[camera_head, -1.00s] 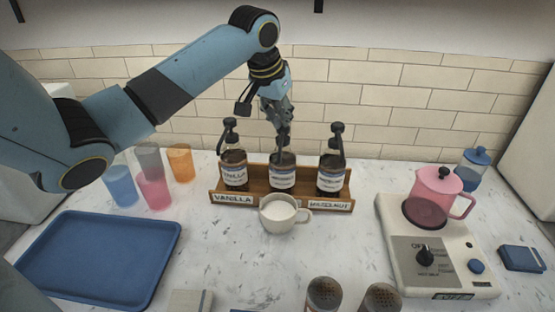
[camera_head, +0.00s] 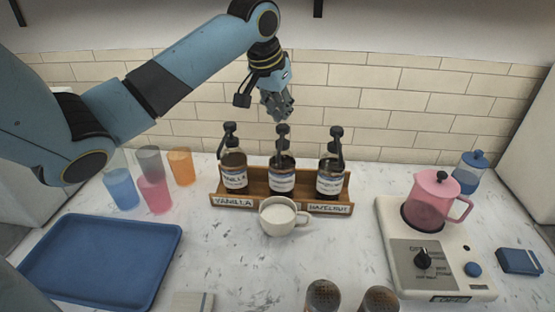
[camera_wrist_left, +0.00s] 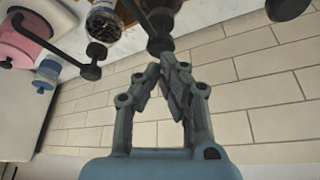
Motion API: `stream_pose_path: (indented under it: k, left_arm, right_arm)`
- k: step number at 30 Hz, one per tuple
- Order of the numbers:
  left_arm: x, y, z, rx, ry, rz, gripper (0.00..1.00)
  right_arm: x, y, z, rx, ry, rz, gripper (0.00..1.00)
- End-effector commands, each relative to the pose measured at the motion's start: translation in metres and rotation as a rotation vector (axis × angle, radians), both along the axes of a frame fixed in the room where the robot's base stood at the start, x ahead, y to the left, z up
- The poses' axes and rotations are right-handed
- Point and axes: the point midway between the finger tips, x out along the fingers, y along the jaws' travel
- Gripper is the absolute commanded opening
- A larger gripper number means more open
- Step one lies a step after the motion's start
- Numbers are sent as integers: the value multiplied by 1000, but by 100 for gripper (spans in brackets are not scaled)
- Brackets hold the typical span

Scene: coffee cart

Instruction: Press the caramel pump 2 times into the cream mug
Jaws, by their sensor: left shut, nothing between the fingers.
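The cream mug (camera_head: 278,217) stands upright in front of the wooden rack, its handle to the right, with pale contents inside. The middle syrup bottle (camera_head: 282,178), between vanilla and hazelnut, stands behind it; its rack label is hidden by the mug, and its own label is too small to read. Its black pump head (camera_head: 283,130) is raised. My left gripper (camera_head: 279,116) is shut and empty, just above this pump. In the left wrist view, the closed fingertips (camera_wrist_left: 166,62) are close to a black pump head (camera_wrist_left: 160,45). My right gripper is out of view.
The vanilla bottle (camera_head: 233,175) and hazelnut bottle (camera_head: 330,178) flank the middle one closely in the rack (camera_head: 215,196). Coloured cups (camera_head: 153,190) and a blue tray (camera_head: 60,265) are at left. A pink pot (camera_head: 428,205) sits on a white machine (camera_head: 385,215) at right.

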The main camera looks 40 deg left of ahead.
Motion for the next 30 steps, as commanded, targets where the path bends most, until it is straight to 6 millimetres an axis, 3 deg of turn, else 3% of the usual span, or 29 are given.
stream_pose_path:
  k: [30]
  left_arm:
    - [-1,0,-33,-2,3,1,0]
  right_arm:
    - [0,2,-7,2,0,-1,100]
